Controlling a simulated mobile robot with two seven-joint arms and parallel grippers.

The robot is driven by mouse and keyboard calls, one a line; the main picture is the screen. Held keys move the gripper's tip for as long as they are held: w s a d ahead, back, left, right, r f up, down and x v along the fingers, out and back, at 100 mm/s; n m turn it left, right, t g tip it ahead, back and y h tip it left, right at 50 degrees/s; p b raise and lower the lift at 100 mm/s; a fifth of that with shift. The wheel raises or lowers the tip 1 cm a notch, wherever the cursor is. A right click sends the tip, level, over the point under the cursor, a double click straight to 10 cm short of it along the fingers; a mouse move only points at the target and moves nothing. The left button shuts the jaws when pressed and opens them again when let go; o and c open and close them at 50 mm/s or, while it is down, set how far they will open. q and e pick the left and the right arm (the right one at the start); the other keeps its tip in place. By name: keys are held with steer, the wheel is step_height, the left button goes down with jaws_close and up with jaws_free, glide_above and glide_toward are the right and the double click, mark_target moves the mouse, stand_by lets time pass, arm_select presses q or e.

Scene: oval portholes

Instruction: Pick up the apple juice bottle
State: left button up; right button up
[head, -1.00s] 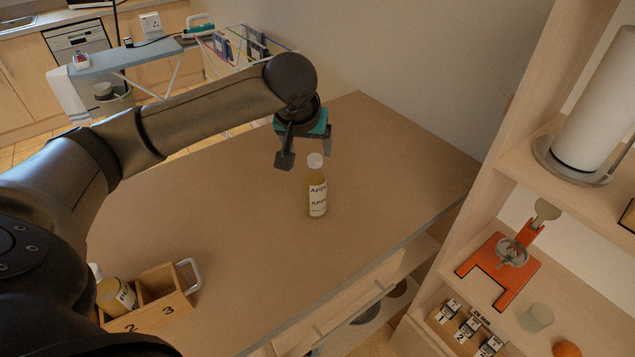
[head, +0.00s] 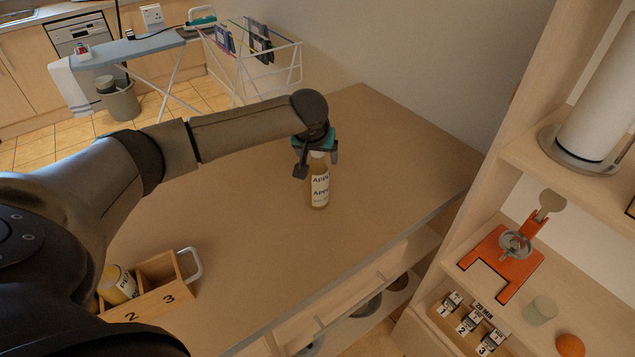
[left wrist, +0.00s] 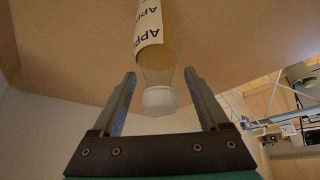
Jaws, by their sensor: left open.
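The apple juice bottle (head: 319,188) stands upright on the wooden counter, with a yellowish body and a white label. My left gripper (head: 318,172) is open above it, its fingers reaching down on either side of the bottle's top. In the left wrist view the cap and neck of the bottle (left wrist: 158,80) lie between the two open fingers (left wrist: 158,88), with a gap on each side. My right gripper is not in view.
A wooden crate (head: 165,300) with numbered compartments holds another bottle (head: 118,285) at the lower left. The counter (head: 250,230) around the apple juice bottle is clear. A shelf unit on the right holds an orange stand (head: 503,262) and a paper roll (head: 598,110).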

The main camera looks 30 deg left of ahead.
arm_select(q)
steer(key=shift+x, duration=0.9)
steer(key=shift+s, duration=0.1)
jaws_close()
stand_by(0.7)
